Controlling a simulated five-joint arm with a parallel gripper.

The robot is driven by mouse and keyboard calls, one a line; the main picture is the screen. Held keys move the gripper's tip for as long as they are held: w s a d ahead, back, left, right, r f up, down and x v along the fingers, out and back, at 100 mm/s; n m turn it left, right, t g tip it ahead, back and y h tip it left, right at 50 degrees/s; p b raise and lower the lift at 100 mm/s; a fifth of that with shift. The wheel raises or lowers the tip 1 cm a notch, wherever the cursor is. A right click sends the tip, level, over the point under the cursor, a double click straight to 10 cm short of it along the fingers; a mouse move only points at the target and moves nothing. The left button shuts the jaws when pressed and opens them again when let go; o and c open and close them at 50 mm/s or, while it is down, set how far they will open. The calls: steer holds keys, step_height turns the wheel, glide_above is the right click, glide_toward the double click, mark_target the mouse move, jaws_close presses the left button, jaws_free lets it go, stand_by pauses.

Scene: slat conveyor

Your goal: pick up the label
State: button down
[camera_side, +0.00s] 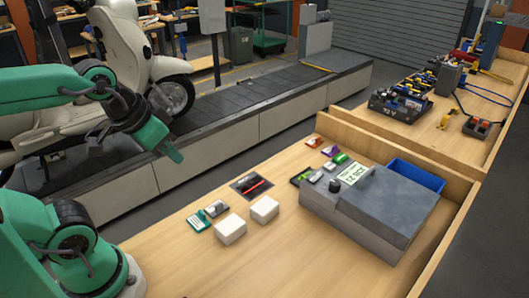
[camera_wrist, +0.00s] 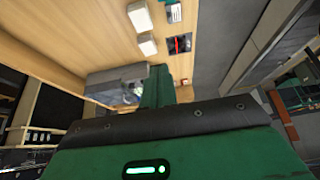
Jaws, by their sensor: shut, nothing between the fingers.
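The label (camera_side: 353,174) is a pale, greenish-white rectangle with dark print. In the side view it lies on the left part of the grey machine (camera_side: 375,215) at the right of the wooden table. In the wrist view the machine (camera_wrist: 103,87) shows behind my fingers, and a small pale patch beside them may be the label. My green gripper (camera_side: 174,154) is shut and empty. It hangs in the air left of the table's back edge, well apart from the label.
Two white blocks (camera_side: 231,229) (camera_side: 264,209) stand on the table (camera_side: 165,250). A dark tray with a red pen (camera_side: 252,186) and several small items lie near its back edge. A blue bin (camera_side: 415,175) sits behind the machine. The conveyor (camera_side: 215,130) runs behind the table.

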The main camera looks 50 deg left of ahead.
stand_by(0.3)
steer(key=c, duration=1.5)
jaws_free()
steer(key=shift+c, duration=0.2)
steer(key=shift+w+r, duration=0.1)
